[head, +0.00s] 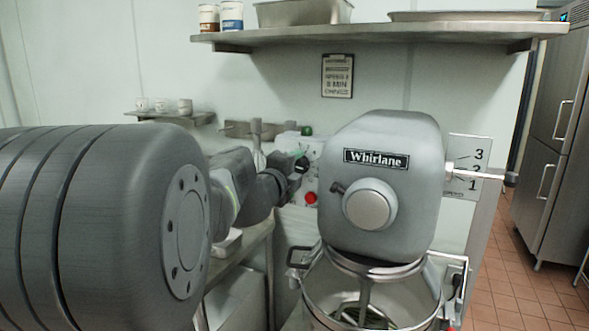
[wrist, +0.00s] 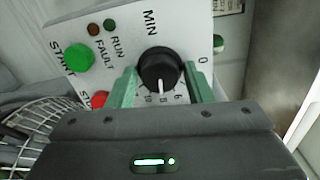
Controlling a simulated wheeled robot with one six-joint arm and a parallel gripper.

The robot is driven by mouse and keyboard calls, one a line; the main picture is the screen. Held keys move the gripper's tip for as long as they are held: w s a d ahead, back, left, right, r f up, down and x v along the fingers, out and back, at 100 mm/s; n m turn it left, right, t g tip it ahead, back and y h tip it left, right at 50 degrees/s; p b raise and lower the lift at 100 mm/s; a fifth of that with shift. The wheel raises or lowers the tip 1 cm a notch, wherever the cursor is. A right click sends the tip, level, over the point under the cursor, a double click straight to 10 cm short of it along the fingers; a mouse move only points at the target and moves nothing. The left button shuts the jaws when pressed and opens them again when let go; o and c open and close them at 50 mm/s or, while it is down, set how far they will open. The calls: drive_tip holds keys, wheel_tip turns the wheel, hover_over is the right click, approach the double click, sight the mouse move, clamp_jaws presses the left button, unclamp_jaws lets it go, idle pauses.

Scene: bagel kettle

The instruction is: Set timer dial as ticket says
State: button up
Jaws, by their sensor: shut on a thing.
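The timer dial (wrist: 158,66) is a round black knob under the word MIN on the pale control panel (wrist: 185,25). Its white pointer line points almost straight down in the wrist view, close to the 8 mark. My gripper (wrist: 159,87) has its green fingers on both sides of the dial and is shut on it. In the head view my gripper (head: 300,164) is at the panel left of the mixer, and the dial is hard to make out there. The ticket (head: 338,76) hangs on the wall below the shelf; its line appears to read 8 MIN.
The green START button (wrist: 79,57) and a red button (wrist: 100,99) sit left of the dial, with RUN and FAULT lamps above. The grey Whirlane mixer (head: 385,150) and its bowl (head: 335,298) stand right of my arm. A wire guard (wrist: 35,130) shows at lower left.

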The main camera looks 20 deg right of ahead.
drive_tip(key=o, duration=0.8)
drive_tip(key=shift+s, duration=0.1)
drive_tip(key=v, duration=1.3)
drive_tip(key=shift+s+a, duration=0.2)
drive_tip(key=shift+a, duration=0.15)
drive_tip(key=x, duration=1.4)
drive_tip(key=shift+s, duration=0.1)
